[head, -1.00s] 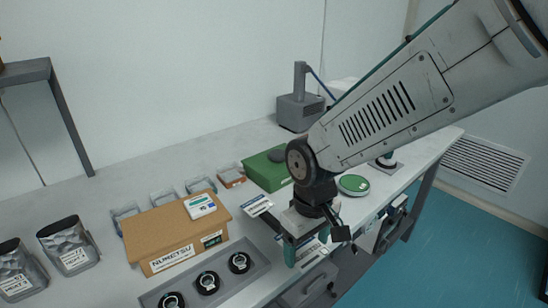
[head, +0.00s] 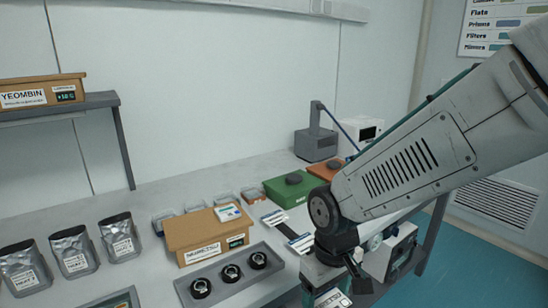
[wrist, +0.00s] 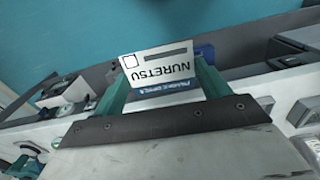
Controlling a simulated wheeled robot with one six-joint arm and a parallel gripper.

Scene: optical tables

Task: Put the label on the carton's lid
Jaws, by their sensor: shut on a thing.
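In the wrist view, a white label (wrist: 160,64) with "NURETSU" printed on it, upside down in the picture, is held between the teal fingers of my gripper (wrist: 163,84). A blue-edged strip shows just below it. In the head view my gripper (head: 322,286) is low at the right, beside the table's front edge and partly cut off by the frame. A brown carton (head: 188,234) stands on the table to its left, with its lid on. A small white-and-blue card (head: 228,212) lies on the lid, and the front bears a printed name label.
A grey tray (head: 215,290) with several black ring mounts lies in front of the carton. Silver pouches (head: 75,252) stand at the left. Two flat labels (head: 274,217) lie right of the carton. Behind are a green box (head: 291,190) and another carton (head: 42,92) on a shelf.

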